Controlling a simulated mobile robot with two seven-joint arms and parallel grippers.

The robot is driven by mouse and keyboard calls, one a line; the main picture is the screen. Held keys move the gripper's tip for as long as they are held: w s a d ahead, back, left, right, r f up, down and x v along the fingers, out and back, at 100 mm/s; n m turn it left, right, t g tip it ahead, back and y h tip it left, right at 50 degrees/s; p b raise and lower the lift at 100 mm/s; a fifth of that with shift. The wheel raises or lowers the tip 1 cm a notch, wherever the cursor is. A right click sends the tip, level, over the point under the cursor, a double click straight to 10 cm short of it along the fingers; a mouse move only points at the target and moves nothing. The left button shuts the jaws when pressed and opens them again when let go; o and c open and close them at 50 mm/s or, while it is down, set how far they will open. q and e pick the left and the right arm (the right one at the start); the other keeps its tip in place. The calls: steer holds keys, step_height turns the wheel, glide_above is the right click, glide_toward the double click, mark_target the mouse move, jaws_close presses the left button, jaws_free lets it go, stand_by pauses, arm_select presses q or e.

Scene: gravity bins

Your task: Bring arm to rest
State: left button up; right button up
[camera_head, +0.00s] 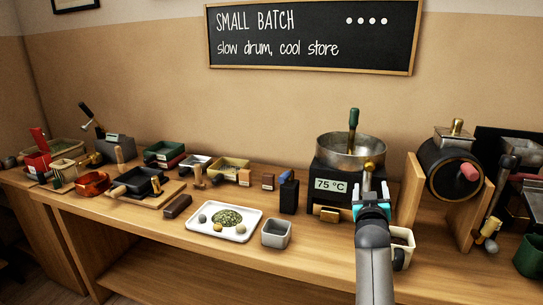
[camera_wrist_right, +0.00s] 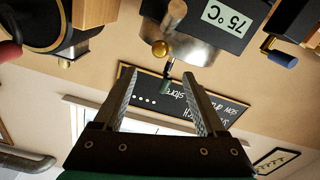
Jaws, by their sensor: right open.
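My right arm comes up from the lower right in the head view, and its gripper (camera_head: 371,196) is in front of the heated pot unit. In the right wrist view the gripper (camera_wrist_right: 176,95) has its two fingers spread apart with nothing between them. Beyond the fingers, the wrist view shows the pot unit (camera_wrist_right: 225,22) upside down, with its 75 °C display, a brass knob and a green-handled tool. In the head view the unit's steel pan (camera_head: 350,148) sits on a black base. My left gripper is in neither view.
A black drum (camera_head: 449,168) on a wooden stand is to the right. A white cup (camera_head: 402,247) is partly hidden behind my right arm. A white tray (camera_head: 224,236) of green beans and a grey square bin (camera_head: 276,233) stand near the front edge. Several bins crowd the left.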

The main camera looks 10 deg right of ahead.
steer(key=s+a+f+n+g+y, duration=0.1)
steer(key=s+a+f+g+y, duration=0.15)
steer(key=s+a+f, duration=0.4)
steer(key=s+a+f+n+g+y, duration=0.1)
steer(key=s+a+f+g+y, duration=0.15)
steer(key=s+f, duration=0.65)
steer(key=s+a+f+n+g+y, duration=0.1)
steer(key=s+a+g, duration=0.1)
steer(key=s+a, duration=0.45)
steer(key=s+a+f+n+g+y, duration=0.1)
steer(key=s+a+f+g+y, duration=0.15)
steer(key=s, duration=0.75)
steer(key=s+a+f+n+g+y, duration=0.1)
steer(key=s+a+g, duration=0.2)
steer(key=s+a, duration=0.35)
steer(key=s+d+f, duration=0.1)
steer(key=s+f, duration=0.1)
steer(key=f, duration=0.9)
steer(key=s+f, duration=0.2)
steer(key=f, duration=1)
steer(key=s+d+f+g+b, duration=0.1)
steer(key=s+d+f+g, duration=0.1)
steer(key=s+f, duration=1.1)
steer(key=shift+s+d+f, duration=0.4)
steer(key=shift+s, duration=0.7)
